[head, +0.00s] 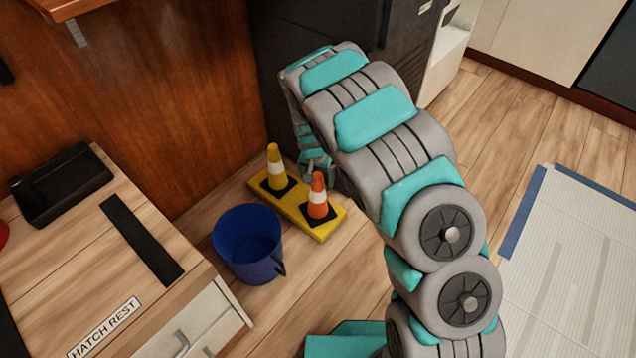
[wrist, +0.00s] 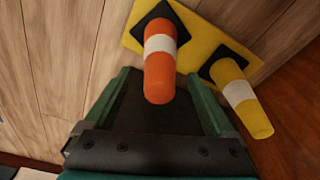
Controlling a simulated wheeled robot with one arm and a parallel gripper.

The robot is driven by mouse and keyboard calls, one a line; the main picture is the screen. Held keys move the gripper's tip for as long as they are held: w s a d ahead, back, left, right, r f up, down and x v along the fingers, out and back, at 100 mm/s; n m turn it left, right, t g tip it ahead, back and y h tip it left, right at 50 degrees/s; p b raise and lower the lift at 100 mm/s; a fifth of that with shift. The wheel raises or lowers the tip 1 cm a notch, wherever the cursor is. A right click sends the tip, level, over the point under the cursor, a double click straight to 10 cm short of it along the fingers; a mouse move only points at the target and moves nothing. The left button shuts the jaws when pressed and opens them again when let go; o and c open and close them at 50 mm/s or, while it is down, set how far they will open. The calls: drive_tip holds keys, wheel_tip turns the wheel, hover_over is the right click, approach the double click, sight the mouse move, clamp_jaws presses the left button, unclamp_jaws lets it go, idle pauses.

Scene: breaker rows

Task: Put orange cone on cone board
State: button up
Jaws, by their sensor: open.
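The orange cone (head: 318,199) with a white band stands upright on the yellow cone board (head: 327,228), on the board's right part in the head view. Its black base rests on a black square there. A yellow cone (head: 274,171) stands on the board's other end. My gripper (head: 318,168) is at the board's far side, partly hidden by my arm. In the wrist view my gripper (wrist: 160,95) is open, with the orange cone (wrist: 160,65) between and beyond its fingertips. The fingers do not visibly grip it. The yellow cone (wrist: 241,98) is right of the right finger.
A blue bucket (head: 248,243) stands on the floor just left of the board. A wooden counter (head: 75,245) with a black tray (head: 62,184) is at left. A dark cabinet (head: 300,60) stands behind. Open wooden floor lies in front of the board.

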drive_tip(key=r, duration=0.2)
drive_tip(key=s+r, duration=0.1)
drive_tip(key=r, duration=0.5)
drive_tip(key=shift+s+a+r, duration=0.1)
drive_tip(key=shift+s+r, duration=0.05)
drive_tip(key=shift+r, duration=0.05)
drive_tip(key=s+d+r+g, duration=0.2)
drive_tip(key=s+d+r, duration=1.1)
drive_tip(key=s+r, duration=0.2)
drive_tip(key=s+d+r+n, duration=0.1)
drive_tip(key=s+d+r, duration=0.1)
drive_tip(key=s, duration=1)
drive_tip(key=s+d+r+n+g, duration=0.1)
drive_tip(key=s+d+r+n, duration=0.1)
drive_tip(key=s, duration=1)
drive_tip(key=shift+s+d+r+g, duration=0.25)
drive_tip(key=shift+d+g, duration=0.05)
drive_tip(key=shift+d, duration=0.05)
wheel_tip(320, 180, up, 8)
drive_tip(key=p, duration=0.8)
